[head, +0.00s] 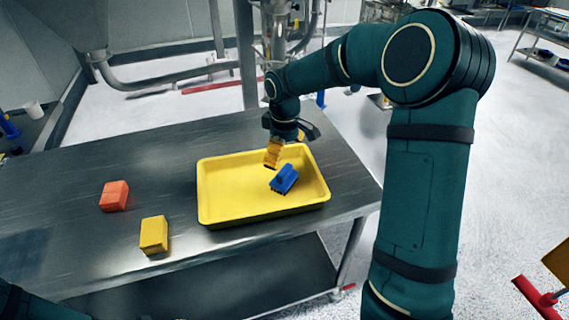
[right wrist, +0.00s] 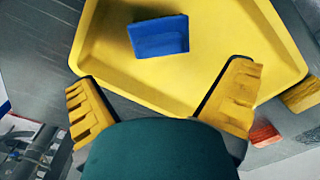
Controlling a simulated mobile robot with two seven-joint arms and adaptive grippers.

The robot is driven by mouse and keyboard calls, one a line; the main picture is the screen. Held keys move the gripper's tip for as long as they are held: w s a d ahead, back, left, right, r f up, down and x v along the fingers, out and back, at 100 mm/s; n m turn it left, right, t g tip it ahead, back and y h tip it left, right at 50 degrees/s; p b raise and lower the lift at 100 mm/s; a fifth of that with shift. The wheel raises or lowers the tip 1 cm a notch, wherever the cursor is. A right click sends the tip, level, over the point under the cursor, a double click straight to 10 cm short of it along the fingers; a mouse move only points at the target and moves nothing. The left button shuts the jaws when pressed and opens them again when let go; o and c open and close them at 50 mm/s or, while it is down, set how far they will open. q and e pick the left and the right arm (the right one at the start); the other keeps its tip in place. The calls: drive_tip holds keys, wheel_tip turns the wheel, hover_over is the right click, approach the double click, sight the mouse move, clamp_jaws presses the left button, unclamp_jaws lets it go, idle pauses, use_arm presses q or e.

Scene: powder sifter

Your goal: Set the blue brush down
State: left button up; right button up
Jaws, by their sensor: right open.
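The blue brush (head: 285,179) lies inside the yellow tray (head: 222,213), right of the tray's middle, with its dark bristles toward the tray floor. It also shows near the top of the right wrist view (right wrist: 160,37), on the bare yellow floor of the tray (right wrist: 235,28). My right gripper (head: 284,151) is above the back part of the tray, close behind the brush and apart from it. Its two yellow-orange fingers are spread wide with nothing between them. My left gripper is out of view.
The tray stands on a steel table (head: 75,170). A red block (head: 114,196) and a yellow block (head: 154,236) are on the table left of the tray. Steel pipework (head: 160,80) rises behind the table. The table's far left is clear.

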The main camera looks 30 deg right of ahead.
sight(284, 169)
drive_tip(key=shift+r+p, duration=0.3)
drive_tip(key=shift+r, duration=2.05)
